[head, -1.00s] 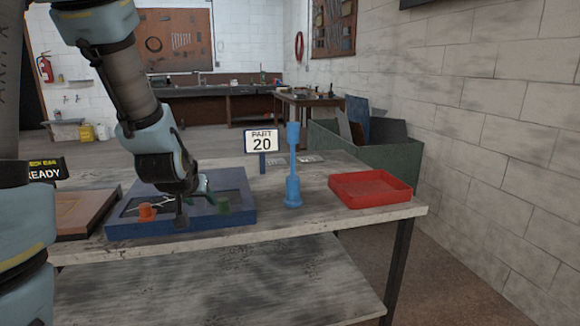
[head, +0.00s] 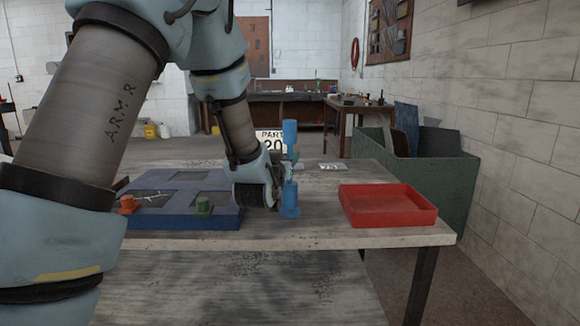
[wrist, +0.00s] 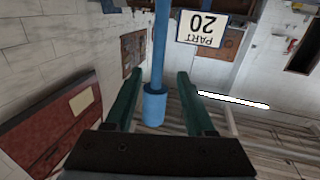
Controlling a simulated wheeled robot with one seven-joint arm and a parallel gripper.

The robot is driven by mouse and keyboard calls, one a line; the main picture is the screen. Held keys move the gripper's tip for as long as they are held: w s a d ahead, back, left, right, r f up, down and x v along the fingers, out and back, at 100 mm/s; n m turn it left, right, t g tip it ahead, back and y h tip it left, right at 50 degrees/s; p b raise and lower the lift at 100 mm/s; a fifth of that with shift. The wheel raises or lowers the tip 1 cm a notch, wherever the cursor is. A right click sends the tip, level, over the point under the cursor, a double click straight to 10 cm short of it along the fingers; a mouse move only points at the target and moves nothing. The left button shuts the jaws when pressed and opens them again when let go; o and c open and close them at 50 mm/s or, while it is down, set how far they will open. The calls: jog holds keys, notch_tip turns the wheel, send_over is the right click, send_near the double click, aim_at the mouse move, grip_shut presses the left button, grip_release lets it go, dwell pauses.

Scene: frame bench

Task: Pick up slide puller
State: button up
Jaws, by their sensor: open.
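The slide puller appears to be the tall blue tool (head: 290,199), standing upright on the bench with a wide base, a thin rod and a thick upper part. My gripper (head: 288,168) is beside it at mid-height and hides part of the rod. In the wrist view, which is upside down, the blue tool (wrist: 155,102) shows between the two green fingers of my gripper (wrist: 160,76). The fingers are apart, with a gap on each side of the tool. I cannot tell how deep between them it stands.
A red tray (head: 388,220) lies right, near the bench edge. A "PART 20" sign (head: 268,136) stands just behind the tool. Bench between tool and red tray is clear.

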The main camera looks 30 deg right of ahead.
aim_at(289, 152)
jog(key=p+x, duration=0.1)
jog(key=x, duration=0.1)
jog(key=p+x, duration=0.1)
jog(key=x, duration=0.2)
jog(key=shift+w+d+r, duration=0.15)
jog(key=shift+d+r, duration=0.1)
jog(key=shift+d, duration=0.1)
jog(key=shift+w+d, duration=0.35)
jog(key=shift+w, duration=0.05)
grip_shut()
dwell(0.9)
